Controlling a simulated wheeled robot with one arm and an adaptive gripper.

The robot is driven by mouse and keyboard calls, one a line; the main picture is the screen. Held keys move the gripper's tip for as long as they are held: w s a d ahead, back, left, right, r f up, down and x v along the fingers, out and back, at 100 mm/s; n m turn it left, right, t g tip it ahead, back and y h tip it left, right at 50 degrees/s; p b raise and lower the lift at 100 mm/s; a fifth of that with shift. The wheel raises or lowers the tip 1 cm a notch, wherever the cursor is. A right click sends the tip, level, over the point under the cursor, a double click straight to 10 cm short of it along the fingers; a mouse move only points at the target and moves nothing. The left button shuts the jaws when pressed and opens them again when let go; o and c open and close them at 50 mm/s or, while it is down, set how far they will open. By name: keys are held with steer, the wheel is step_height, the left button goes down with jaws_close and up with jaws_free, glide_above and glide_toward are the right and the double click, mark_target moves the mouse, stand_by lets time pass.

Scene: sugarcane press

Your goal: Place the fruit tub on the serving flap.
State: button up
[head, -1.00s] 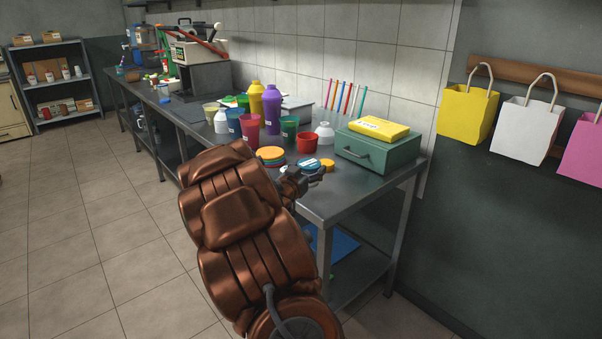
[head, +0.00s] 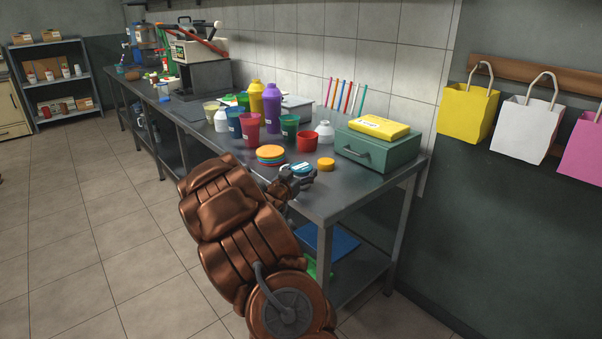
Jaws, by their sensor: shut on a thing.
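My gripper (head: 300,180) is at the near edge of the steel counter, partly hidden behind my arm. It is shut on a small blue-topped tub with a white label (head: 302,168), which looks like the fruit tub. The fingers hide its lower part, so I cannot tell whether it touches the counter. I cannot make out a serving flap in this view.
The steel counter (head: 352,196) holds stacked coloured lids (head: 270,153), a yellow disc (head: 326,164), a red bowl (head: 307,142), several cups and bottles, and a green box (head: 378,150). Paper bags (head: 527,128) hang at right. The tiled floor (head: 95,235) is open at left.

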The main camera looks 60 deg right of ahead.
steer(key=shift+f, duration=0.1)
steer(key=o, duration=1.3)
steer(key=shift+a, duration=0.15)
steer(key=a, duration=0.4)
steer(key=s+a, duration=0.1)
steer(key=a, duration=0.6)
steer(key=shift+s+a, duration=0.25)
steer(key=shift+a, duration=0.05)
